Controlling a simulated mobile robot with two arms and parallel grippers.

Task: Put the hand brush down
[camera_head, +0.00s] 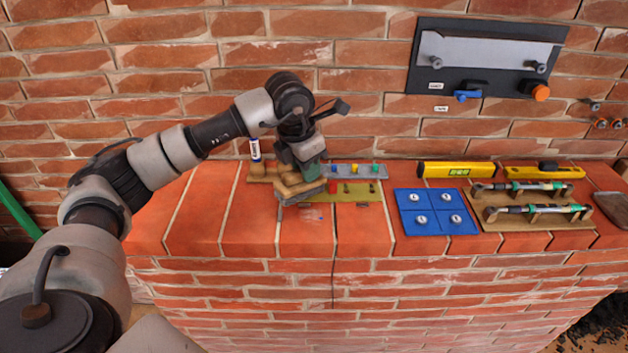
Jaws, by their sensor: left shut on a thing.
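The hand brush (296,190), a tan wooden block with a darker underside, is in my left gripper (305,168). My left gripper points down from above and is shut on the brush. The brush is at the left-middle of the brick ledge (200,222), low over or on a yellow-green mat (352,195). I cannot tell whether its underside touches. My gripper and wrist hide part of it. My right gripper is not in view.
Behind the brush are a tube (255,150) on a wooden holder and a grey tray (358,171) with small coloured pieces. A blue plate (436,223), a yellow level (455,170) and racked tools (520,212) lie to the right. The left ledge is bare.

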